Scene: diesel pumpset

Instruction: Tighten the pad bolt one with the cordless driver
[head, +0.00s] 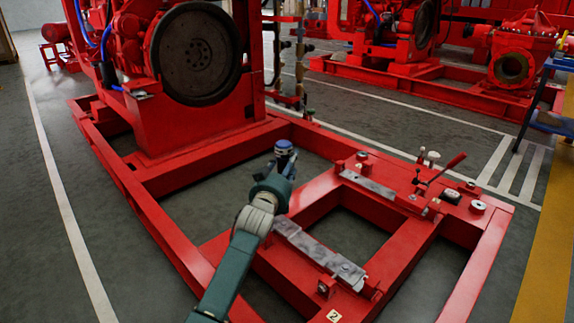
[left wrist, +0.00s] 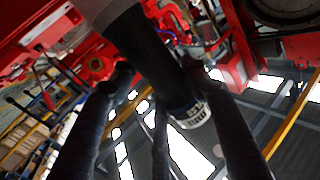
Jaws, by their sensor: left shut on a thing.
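My left gripper (head: 282,172) is shut on the cordless driver (head: 285,150), whose blue and dark body shows above the fingers over an open bay of the red skid frame. In the left wrist view my left gripper (left wrist: 160,78) has its fingers on both sides of the dark driver (left wrist: 192,112), which carries a white-and-blue label. A grey metal pad (head: 305,243) lies on the near cross-beam, right of my left arm, with a small bolt (head: 344,267) near its end. A second pad (head: 368,185) lies on the far beam. I cannot tell which bolt is pad bolt one. My right gripper is out of view.
The red engine with its dark flywheel (head: 199,55) stands behind the gripper. A red-handled lever (head: 447,166) and several small parts stand on the right of the skid (head: 490,240). A number 2 tag (head: 334,315) is in front. Grey floor surrounds the skid.

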